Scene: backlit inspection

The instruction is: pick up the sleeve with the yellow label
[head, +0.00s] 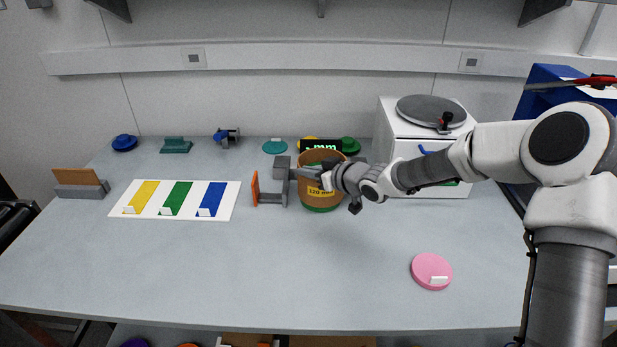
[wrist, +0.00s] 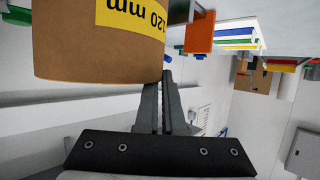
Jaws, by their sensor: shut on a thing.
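The sleeve (head: 328,181) is a brown cylinder with a yellow label that reads 120 mm. It stands roughly upright at the back middle of the table, with a green round part showing under its lower edge. Whether it touches that part I cannot tell. In the wrist view the sleeve (wrist: 90,45) fills the upper left, its label upside down. My gripper (head: 312,172) is at the sleeve's upper part, shut on it. In the wrist view its narrow fingers (wrist: 164,92) are close together at the sleeve's edge; the grasp itself is partly hidden.
A grey gauge with an orange plate (head: 255,188) stands close left of the sleeve. A black display (head: 321,146) is behind it. A white machine (head: 388,140) stands at right. A pink disc (head: 431,271) lies front right. The front middle is clear.

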